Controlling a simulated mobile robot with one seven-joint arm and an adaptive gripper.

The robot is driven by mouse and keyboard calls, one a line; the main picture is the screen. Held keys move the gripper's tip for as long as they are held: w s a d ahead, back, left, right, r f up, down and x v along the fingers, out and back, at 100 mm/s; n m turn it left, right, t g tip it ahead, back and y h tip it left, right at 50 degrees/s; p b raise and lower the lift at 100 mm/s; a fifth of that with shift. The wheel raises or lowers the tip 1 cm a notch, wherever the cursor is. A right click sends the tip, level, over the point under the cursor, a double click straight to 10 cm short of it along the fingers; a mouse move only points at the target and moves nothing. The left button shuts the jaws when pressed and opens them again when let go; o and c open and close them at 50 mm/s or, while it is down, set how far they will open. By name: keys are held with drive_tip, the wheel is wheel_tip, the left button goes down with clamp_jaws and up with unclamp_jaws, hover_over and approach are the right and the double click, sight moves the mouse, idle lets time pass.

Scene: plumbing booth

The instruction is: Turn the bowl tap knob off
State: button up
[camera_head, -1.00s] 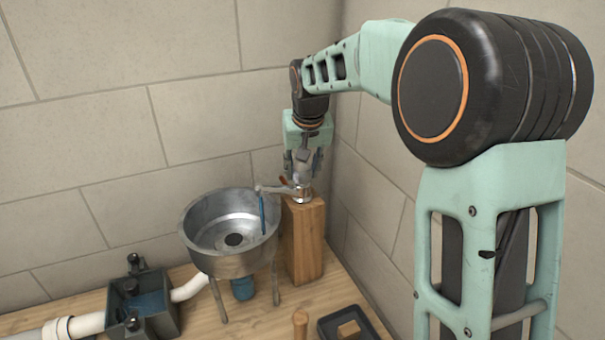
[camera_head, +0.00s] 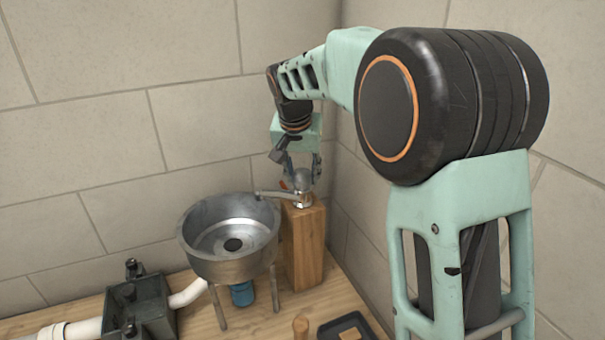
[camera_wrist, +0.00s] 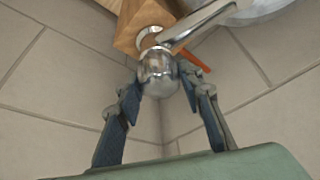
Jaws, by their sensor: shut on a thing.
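The bowl tap (camera_head: 270,194) stands on a wooden block, its spout pointing left over the metal bowl (camera_head: 192,250). No water stream shows below the spout. Its rounded chrome knob (camera_wrist: 157,72) has a thin orange-red lever (camera_wrist: 196,61) beside it, on the right in the wrist view. My gripper (camera_head: 301,182) comes down from above with its fingers on both sides of the knob, shut on it. In the wrist view, the gripper (camera_wrist: 161,84) has one finger left and one right of the knob. The fingers partly hide the knob in the head view.
The wooden block (camera_head: 305,252) stands close to the right wall. A dark open box (camera_head: 150,315) with a white pipe (camera_head: 85,325) is at the lower left.

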drive_tip(key=o, duration=1.2)
drive_tip(key=shift+c, duration=0.2)
drive_tip(key=v, duration=1.2)
